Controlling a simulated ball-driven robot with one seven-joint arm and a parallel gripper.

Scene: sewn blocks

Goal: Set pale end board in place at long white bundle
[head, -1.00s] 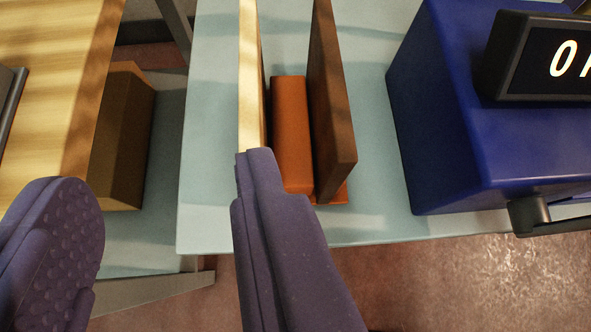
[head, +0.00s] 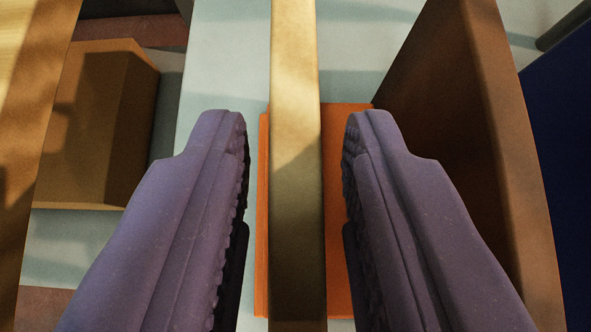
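The pale end board (head: 296,60) stands on edge in the middle of the head view and runs from top to bottom of the picture. My gripper (head: 298,118) is open, with one purple finger on each side of the board. A narrow gap shows between each finger and the board, so neither visibly touches it. I cannot make out a long white bundle in this view.
An orange block (head: 340,165) lies low under and beside the board. A dark brown board (head: 445,95) stands close right of my right finger, with a blue case (head: 558,130) beyond. A brown block (head: 90,120) and a wooden surface (head: 25,100) are at left. Pale tabletop (head: 225,60) shows between.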

